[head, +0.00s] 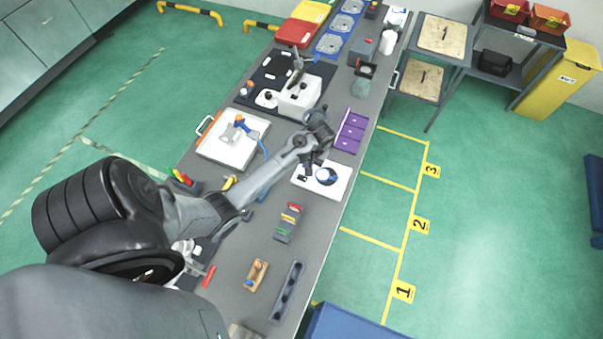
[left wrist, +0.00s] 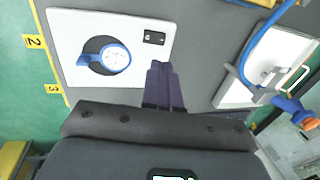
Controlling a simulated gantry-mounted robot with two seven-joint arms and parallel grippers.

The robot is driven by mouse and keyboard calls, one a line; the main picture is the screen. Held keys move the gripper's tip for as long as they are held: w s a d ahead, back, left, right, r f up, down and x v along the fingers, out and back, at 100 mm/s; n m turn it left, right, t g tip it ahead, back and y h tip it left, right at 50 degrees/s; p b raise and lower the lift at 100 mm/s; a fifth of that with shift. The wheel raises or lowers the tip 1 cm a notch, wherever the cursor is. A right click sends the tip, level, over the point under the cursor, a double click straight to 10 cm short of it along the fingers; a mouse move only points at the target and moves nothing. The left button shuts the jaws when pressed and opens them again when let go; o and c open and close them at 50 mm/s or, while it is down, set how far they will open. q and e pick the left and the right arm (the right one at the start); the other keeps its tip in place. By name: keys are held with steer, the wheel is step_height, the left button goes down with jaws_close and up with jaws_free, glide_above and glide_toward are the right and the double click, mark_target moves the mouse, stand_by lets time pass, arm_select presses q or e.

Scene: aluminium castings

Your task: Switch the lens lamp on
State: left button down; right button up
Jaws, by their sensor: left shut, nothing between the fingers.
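The lens lamp (head: 338,187) is a white plate with a round lens in a blue ring and a small black switch; it lies flat on the bench. In the left wrist view, the lamp's plate (left wrist: 75,25) is at upper left. Its lens (left wrist: 115,59) looks pale and speckled; I cannot tell if it is lit. The black rocker switch (left wrist: 154,38) sits at the plate's corner. My left gripper (head: 313,166) is shut and empty over the plate's far edge. Its fingertips (left wrist: 160,64) appear just short of the switch; height above it is unclear. My right gripper is not in view.
A purple tray (head: 350,132) lies beyond the lamp. A white board with a blue hose (head: 225,150) is to the left, and a white box (head: 298,97) stands behind. Small coloured blocks (head: 289,220) are nearer. Grey bench surface is clear just in front of the lamp.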

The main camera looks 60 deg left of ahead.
mark_target(300, 177)
arm_select(q)
steer(key=f, duration=0.3)
steer(key=s+a+f, duration=0.1)
steer(key=f, duration=0.5)
steer(key=shift+s+a+f, duration=0.15)
steer(key=shift+a+f, duration=0.1)
steer(key=shift+a, duration=0.05)
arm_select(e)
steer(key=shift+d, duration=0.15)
